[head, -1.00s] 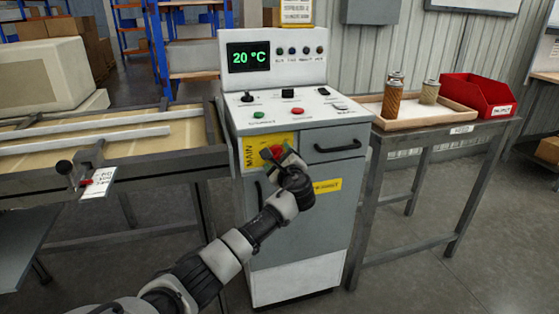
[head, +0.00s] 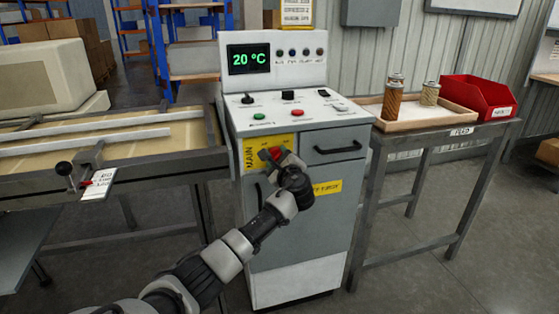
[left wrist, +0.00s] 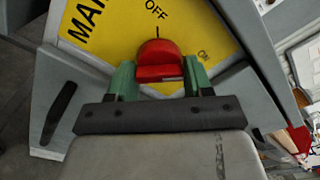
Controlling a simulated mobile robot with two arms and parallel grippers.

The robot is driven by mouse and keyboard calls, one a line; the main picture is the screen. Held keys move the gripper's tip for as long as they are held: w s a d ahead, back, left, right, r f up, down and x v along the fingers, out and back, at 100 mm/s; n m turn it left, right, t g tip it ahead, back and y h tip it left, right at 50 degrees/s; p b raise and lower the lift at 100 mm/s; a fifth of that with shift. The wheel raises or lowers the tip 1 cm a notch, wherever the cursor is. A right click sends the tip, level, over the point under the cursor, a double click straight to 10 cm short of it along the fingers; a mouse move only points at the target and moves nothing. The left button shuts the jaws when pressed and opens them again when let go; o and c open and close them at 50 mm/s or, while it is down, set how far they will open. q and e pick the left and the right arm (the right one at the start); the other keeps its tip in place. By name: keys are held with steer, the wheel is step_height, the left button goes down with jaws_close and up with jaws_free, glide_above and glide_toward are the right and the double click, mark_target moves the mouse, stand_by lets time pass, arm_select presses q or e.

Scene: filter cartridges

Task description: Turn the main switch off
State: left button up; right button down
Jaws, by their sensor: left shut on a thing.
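The main switch is a red rotary knob (head: 271,153) on a yellow plate (head: 251,163) on the front of the grey machine. In the left wrist view the red knob (left wrist: 160,58) sits between the green fingertips of my left gripper (left wrist: 160,80), which is shut on it. "OFF" and a black tick stand just above the knob there, and "ON" is to its right. The knob's top is near the tick. In the head view my left gripper (head: 279,157) covers part of the knob. My right gripper is not in view.
The machine's display (head: 249,58) reads 20 °C. Its sloped panel holds several buttons and switches. A drawer handle (head: 337,149) is right of the knob. A side table with a wooden tray (head: 441,117) and red bin (head: 477,94) stands at right, a conveyor-like bench (head: 110,152) at left.

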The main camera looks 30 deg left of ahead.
arm_select(q)
steer(key=shift+f, duration=0.1)
steer(key=n+b, duration=0.2)
steer(key=n, duration=0.2)
steer(key=n+b, duration=0.2)
steer(key=n, duration=0.2)
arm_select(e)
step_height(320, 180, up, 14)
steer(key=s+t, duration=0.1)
arm_select(q)
steer(key=n+b, duration=0.1)
steer(key=n, duration=0.1)
steer(key=shift+n+b, duration=0.3)
steer(key=shift+b, duration=0.1)
steer(key=n+b, duration=0.2)
steer(key=n, duration=0.1)
steer(key=shift+n, duration=0.3)
steer(key=n+b, duration=0.2)
steer(key=shift+n, duration=0.4)
steer(key=shift+r+n, duration=0.2)
steer(key=shift+n, duration=0.1)
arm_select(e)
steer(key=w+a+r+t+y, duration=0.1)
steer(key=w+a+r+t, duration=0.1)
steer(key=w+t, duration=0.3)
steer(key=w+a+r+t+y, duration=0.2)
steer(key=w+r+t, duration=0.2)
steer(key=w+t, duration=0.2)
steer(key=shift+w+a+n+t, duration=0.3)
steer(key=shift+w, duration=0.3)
